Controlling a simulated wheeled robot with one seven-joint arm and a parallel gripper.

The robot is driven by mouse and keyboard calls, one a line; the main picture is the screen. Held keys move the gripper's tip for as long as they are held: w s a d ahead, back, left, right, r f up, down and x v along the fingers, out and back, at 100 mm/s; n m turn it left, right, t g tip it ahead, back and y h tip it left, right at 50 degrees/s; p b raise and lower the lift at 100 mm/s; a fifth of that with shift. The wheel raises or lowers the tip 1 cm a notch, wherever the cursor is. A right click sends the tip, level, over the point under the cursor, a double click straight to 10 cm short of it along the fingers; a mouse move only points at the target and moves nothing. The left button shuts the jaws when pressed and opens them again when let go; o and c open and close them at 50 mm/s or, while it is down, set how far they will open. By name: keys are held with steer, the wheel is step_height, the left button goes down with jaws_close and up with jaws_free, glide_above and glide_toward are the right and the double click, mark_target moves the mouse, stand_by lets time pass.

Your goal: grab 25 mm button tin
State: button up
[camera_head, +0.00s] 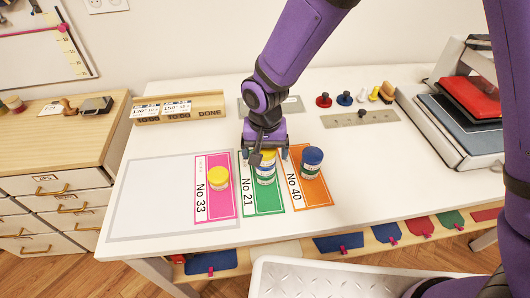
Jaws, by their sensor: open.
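Several small round tins stand on coloured cards on the white table. A yellow-lidded tin (218,179) stands on the pink card "No 33" (213,213). A blue-lidded tin (312,160) stands on the orange card "No 40" (314,191). My gripper (265,157) points down over the green card's tins, open, its fingers at or just above the top; contact is unclear. It hides part of them. The size markings are too small to read, so I cannot tell which is 25 mm.
Red and blue knobbed pieces (345,98) and a metal ruler strip (360,118) lie behind to the right. A press (455,130) stands at the right. A blank white sheet (155,195) lies at left.

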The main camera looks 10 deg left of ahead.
steer(key=shift+f, duration=0.15)
steer(key=c, duration=1.1)
steer(key=shift+o, duration=0.2)
